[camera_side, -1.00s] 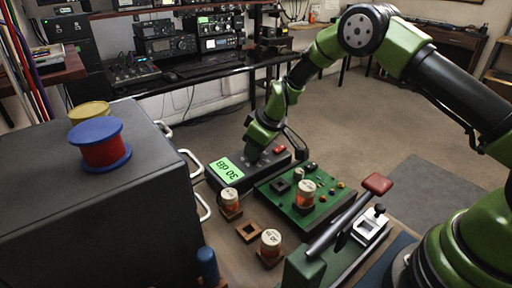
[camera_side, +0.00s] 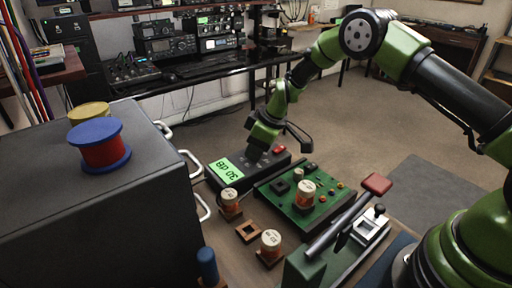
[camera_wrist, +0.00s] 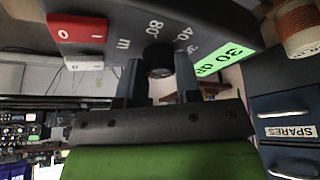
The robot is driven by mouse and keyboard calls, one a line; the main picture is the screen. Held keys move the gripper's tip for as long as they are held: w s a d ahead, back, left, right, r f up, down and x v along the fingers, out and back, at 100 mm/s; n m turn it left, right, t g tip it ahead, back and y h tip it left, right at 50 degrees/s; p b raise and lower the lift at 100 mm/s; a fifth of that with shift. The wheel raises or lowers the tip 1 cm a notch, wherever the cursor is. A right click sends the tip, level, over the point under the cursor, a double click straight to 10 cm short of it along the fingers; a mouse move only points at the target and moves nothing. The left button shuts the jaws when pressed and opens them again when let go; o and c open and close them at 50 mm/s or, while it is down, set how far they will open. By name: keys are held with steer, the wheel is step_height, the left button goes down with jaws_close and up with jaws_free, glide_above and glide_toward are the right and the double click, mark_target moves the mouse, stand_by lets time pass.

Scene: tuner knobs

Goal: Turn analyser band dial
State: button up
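The analyser (camera_side: 272,163) is a dark box with a lit green display (camera_side: 226,170) reading 30 dB. In the wrist view its black band dial (camera_wrist: 159,60) sits on a dark panel with white scale marks, "m", "80" and "40" among them. My gripper (camera_wrist: 160,76) has one finger on each side of the dial, and the dial fills the gap, so it looks shut on it. In the side view my gripper (camera_side: 256,153) points down at the analyser top and hides the dial there.
A red and a white rocker (camera_wrist: 80,38) are beside the dial. A green board (camera_side: 290,208) with several parts stands in front of the analyser. A grey cabinet (camera_side: 100,215) with handles stands at left.

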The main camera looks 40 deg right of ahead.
steer(key=o, duration=0.4)
steer(key=shift+c, duration=0.2)
steer(key=shift+r, duration=0.1)
steer(key=v, duration=0.9)
steer(key=shift+s+r, duration=0.2)
steer(key=shift+r, duration=0.1)
steer(key=shift+d, duration=0.1)
